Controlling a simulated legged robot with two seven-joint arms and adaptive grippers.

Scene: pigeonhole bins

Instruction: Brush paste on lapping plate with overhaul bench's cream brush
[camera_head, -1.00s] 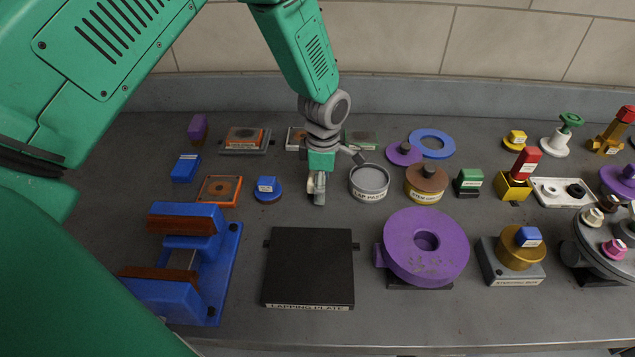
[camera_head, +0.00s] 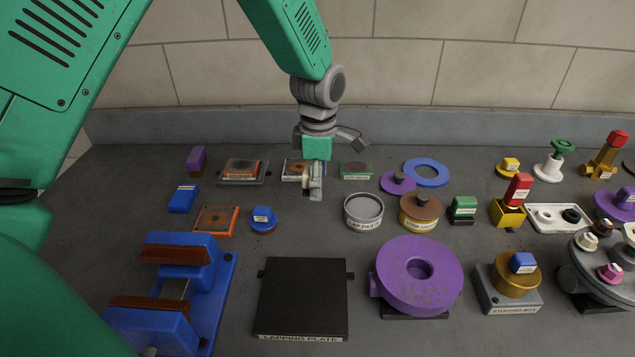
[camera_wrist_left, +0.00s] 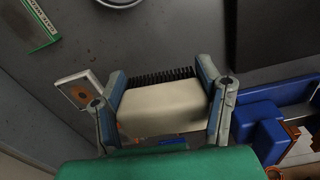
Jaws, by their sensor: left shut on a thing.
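My left gripper (camera_head: 315,186) hangs over the back middle of the bench, behind and left of the paste tin. In the left wrist view its fingers (camera_wrist_left: 165,100) are shut on the cream brush (camera_wrist_left: 160,108), a cream block with a row of black bristles. The head view hardly shows the brush between the fingers. The round grey tin labelled LAP PASTE (camera_head: 364,212) stands open with grey paste inside. The black lapping plate (camera_head: 302,298) lies flat at the front, its top bare; part of it shows in the left wrist view (camera_wrist_left: 270,30). My right gripper is out of view.
A blue vise (camera_head: 205,282) stands left of the plate and a purple wheel (camera_head: 420,275) right of it. A blue stamp (camera_head: 263,218), an orange-framed pad (camera_head: 216,220) and a brown-lidded tin (camera_head: 420,209) stand near the paste. Bare bench lies between paste and plate.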

